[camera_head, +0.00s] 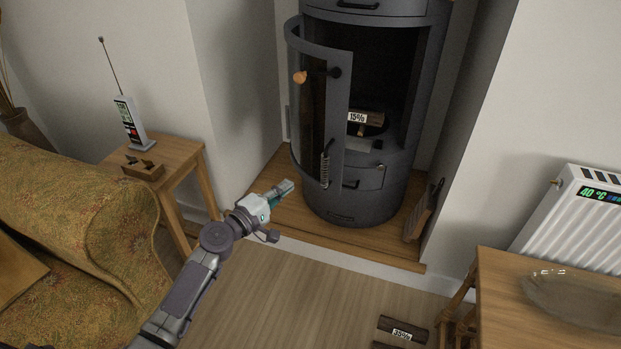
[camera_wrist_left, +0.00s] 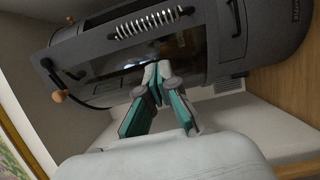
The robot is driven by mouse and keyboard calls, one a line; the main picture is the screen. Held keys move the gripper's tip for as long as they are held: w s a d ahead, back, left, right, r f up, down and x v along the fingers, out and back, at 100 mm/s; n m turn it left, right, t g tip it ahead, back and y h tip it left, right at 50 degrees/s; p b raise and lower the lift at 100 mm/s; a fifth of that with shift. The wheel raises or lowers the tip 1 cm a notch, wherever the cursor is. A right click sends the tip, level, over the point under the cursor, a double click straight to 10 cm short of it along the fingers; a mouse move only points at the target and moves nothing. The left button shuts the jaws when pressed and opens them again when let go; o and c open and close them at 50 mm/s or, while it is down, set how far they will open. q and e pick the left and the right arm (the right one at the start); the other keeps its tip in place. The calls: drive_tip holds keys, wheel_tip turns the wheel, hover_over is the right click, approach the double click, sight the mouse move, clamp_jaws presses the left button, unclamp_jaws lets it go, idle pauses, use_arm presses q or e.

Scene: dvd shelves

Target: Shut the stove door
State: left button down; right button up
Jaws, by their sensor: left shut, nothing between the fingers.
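The grey round stove (camera_head: 375,190) stands in the alcove at the top middle of the head view. Its curved door (camera_head: 318,110) is swung open to the left, with a glass pane, a wooden knob (camera_head: 299,77) and a coiled spring handle (camera_head: 325,165). My left gripper (camera_head: 288,186) is shut and empty, to the left of the door and low, apart from it as far as I can tell. In the left wrist view the gripper (camera_wrist_left: 157,72) points toward the stove door, with the coil (camera_wrist_left: 150,22) and wooden knob (camera_wrist_left: 58,96) beyond. My right gripper is not in view.
A log (camera_head: 364,119) marked 15% lies in the stove. A wooden side table (camera_head: 180,150) and a patterned sofa (camera_head: 80,220) are at the left. A radiator (camera_head: 575,220) and a table (camera_head: 510,290) are at the right.

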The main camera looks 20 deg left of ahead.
use_arm(q)
drive_tip(key=w+d, duration=0.5)
drive_tip(key=shift+w, duration=0.3)
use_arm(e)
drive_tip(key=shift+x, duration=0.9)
use_arm(q)
drive_tip(key=shift+d, duration=0.1)
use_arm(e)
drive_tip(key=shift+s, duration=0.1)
use_arm(q)
drive_tip(key=shift+d, duration=0.1)
